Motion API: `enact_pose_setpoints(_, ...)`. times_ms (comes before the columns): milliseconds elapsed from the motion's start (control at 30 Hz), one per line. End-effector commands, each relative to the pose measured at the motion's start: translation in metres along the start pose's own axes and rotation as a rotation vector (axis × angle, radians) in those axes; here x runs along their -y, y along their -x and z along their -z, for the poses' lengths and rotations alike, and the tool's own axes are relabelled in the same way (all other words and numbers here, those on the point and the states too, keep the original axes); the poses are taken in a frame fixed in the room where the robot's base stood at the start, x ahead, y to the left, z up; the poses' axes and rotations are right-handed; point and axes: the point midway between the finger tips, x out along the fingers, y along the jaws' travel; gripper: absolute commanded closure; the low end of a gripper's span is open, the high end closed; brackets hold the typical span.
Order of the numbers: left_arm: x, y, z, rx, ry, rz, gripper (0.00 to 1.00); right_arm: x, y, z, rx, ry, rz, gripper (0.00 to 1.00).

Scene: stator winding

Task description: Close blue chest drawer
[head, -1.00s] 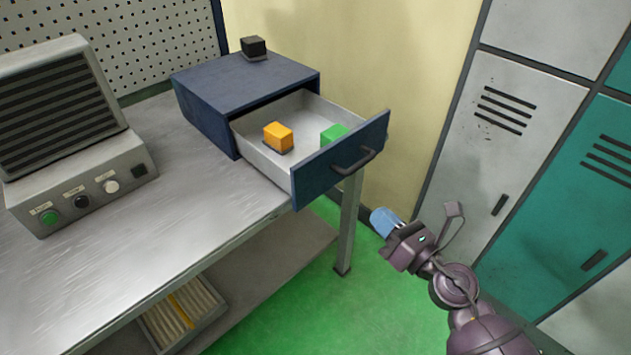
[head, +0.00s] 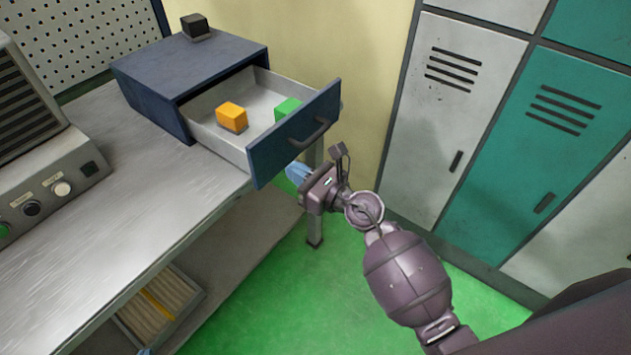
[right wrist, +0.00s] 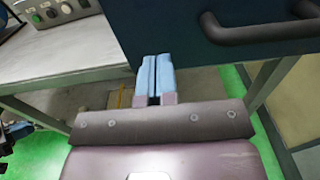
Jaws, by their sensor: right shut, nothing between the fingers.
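The blue chest (head: 190,65) stands on the workbench with its drawer (head: 295,135) pulled well out. An orange cube (head: 231,117) and a green cube (head: 287,109) lie inside the drawer. The drawer front has a dark bar handle (head: 310,135), also seen in the right wrist view (right wrist: 255,32). My right gripper (head: 297,173) is shut and empty, with blue fingertips just below and in front of the drawer front. In the right wrist view its fingers (right wrist: 155,75) overlap the lower left part of the drawer front; contact is unclear. A blue tip of my left gripper (head: 145,351) barely shows at the bottom edge.
A black cube (head: 195,26) sits on top of the chest. A control box with buttons (head: 60,175) stands on the workbench (head: 130,205) at left. A tray (head: 160,300) is on the lower shelf. Lockers (head: 455,90) stand at right; green floor lies between.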

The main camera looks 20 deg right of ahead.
Motion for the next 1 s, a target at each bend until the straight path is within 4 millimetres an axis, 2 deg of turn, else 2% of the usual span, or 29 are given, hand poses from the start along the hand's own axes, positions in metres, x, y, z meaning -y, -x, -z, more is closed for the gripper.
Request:
enact_pose_setpoints(100,-0.001,-0.001,-0.002,0.002,0.001,0.0,1.0,-0.001,-0.019,0.0,0.002,-0.001,-0.001,1.0)
enact_pose_setpoints(300,-0.001,-0.001,-0.004,0.006,0.001,-0.001,1.0,-0.001,-0.038,0.001,0.001,-0.001,-0.001,1.0)
enact_pose_setpoints(833,0.0,0.001,-0.004,0.007,0.0,0.0,1.0,0.0,-0.044,0.0,0.0,0.0,0.0,1.0)
enact_pose_setpoints(1000,0.0,0.001,-0.004,0.007,-0.001,0.0,1.0,0.0,-0.055,0.0,0.001,0.0,-0.001,1.0)
